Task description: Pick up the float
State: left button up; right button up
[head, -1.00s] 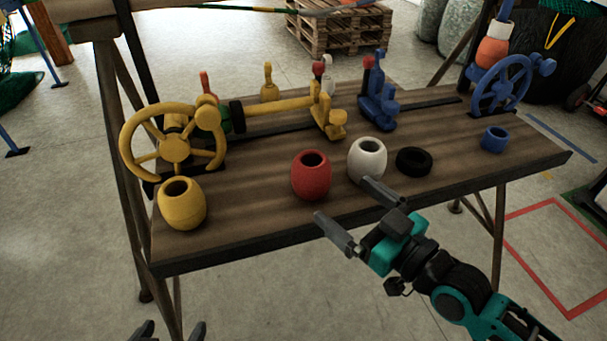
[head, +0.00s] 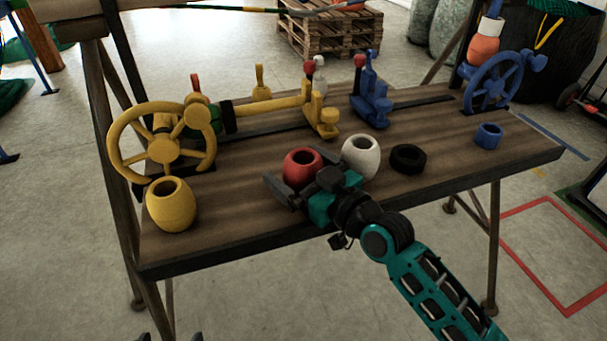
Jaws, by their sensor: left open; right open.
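Three barrel-shaped floats with holes in their tops stand on the wooden bench: a yellow one (head: 172,208) at the left, a red one (head: 301,165) in the middle and a white one (head: 361,154) to its right. My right gripper (head: 301,185) is open at the red float. One finger shows at the float's left side; the other is mostly hidden by the gripper body, which also covers the float's lower right. I cannot tell whether the fingers touch it. Only the tips of my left gripper (head: 170,337) show at the bottom edge, empty and apart.
A black ring (head: 408,158) and a small blue cup-like piece (head: 488,136) lie to the right on the bench (head: 240,226). A yellow handwheel (head: 163,149), yellow and blue (head: 371,100) fittings and a blue handwheel (head: 494,82) stand along the back.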

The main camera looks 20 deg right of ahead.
jog(key=shift+c, duration=0.4)
pick_arm(q)
jog(key=shift+w+r, duration=0.1)
pick_arm(e)
jog(key=c, duration=0.9)
